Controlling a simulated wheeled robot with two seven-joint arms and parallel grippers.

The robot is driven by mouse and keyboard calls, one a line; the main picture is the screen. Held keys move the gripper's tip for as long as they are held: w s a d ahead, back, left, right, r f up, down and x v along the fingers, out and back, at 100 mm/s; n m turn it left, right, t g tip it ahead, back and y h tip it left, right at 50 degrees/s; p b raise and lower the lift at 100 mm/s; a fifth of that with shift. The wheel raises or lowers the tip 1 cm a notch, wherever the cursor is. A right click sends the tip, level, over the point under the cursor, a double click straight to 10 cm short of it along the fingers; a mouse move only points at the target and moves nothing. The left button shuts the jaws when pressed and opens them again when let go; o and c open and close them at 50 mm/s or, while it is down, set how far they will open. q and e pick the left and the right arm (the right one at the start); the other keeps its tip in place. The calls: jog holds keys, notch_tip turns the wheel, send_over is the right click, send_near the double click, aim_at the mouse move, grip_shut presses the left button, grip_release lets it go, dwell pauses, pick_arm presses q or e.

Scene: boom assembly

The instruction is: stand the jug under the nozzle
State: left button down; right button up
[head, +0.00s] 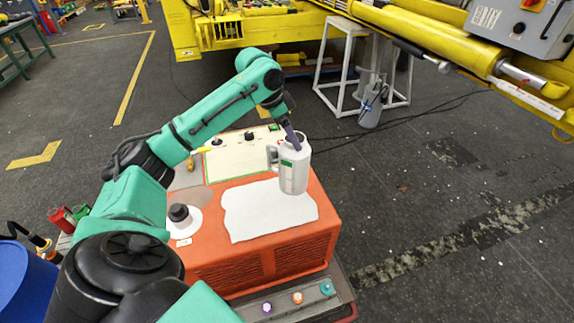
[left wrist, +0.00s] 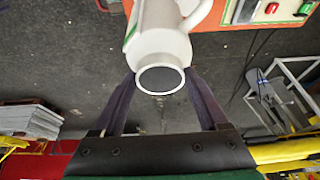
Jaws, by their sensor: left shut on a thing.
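The white jug (head: 294,170) has a side handle and a green mark, and looks roughly upright in the head view. My left gripper (head: 291,138) is shut on it near its top. The jug is over the right part of a white mat (head: 255,212) on an orange machine; I cannot tell whether it touches the mat. In the left wrist view the jug (left wrist: 158,45) lies between the two fingers of my left gripper (left wrist: 160,78), its dark round opening facing the camera. I cannot clearly make out the nozzle. My right gripper is not in view.
The orange machine (head: 320,235) has a cream panel with knobs and a black knob (head: 180,213) on a white disc. A white stand (head: 345,60) and a grey cylinder (head: 371,105) are behind it. Open floor (head: 450,220) is to the right.

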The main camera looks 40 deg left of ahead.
aim_at(285, 145)
pick_arm(q)
jog(key=f, duration=0.2)
jog(key=s+f+p, duration=0.1)
jog(key=f, duration=0.2)
jog(key=shift+a+f, duration=0.1)
jog(key=shift+a+x, duration=0.25)
jog(key=shift+x, duration=0.95)
jog(key=f, duration=0.1)
jog(key=f+p, duration=0.1)
jog(key=f, duration=0.3)
jog(key=shift+w, duration=0.4)
jog(key=shift+s+f, duration=0.15)
jog(key=shift+f, duration=0.15)
jog(key=shift+s, duration=0.15)
jog(key=shift+f, duration=0.1)
jog(key=shift+c, duration=0.4)
grip_release()
jog(key=shift+f, duration=0.1)
jog(key=shift+o, duration=0.4)
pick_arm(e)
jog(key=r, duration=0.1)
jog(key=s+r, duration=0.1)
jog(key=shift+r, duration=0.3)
